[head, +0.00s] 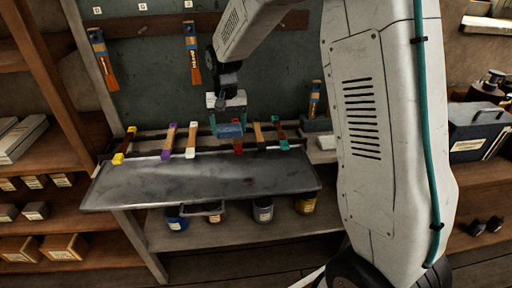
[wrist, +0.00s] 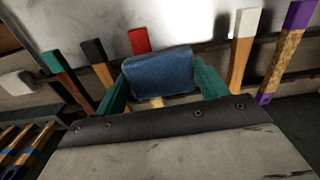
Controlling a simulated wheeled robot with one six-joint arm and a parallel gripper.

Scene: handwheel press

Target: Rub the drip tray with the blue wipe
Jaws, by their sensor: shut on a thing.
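My gripper (head: 229,118) is shut on the blue wipe (head: 229,131), a folded blue pad. In the wrist view the wipe (wrist: 158,72) sits between the teal fingers of my gripper (wrist: 160,84). The drip tray (head: 150,192) is a wide, shallow grey metal tray with pale, cloudy marks on its surface. Part of it shows at the top of the wrist view (wrist: 190,20). The wipe appears over the tray's back edge, among the handles there, seemingly apart from the tray. Its exact height is hard to tell.
Several colour-tipped handles line the tray's back edge, among them yellow (head: 123,146), purple (head: 168,141), white (head: 191,140), red (head: 238,146) and teal (head: 280,133). Brushes hang on the board behind (head: 192,55). Tins (head: 263,211) stand on the shelf below. The tray's top is clear.

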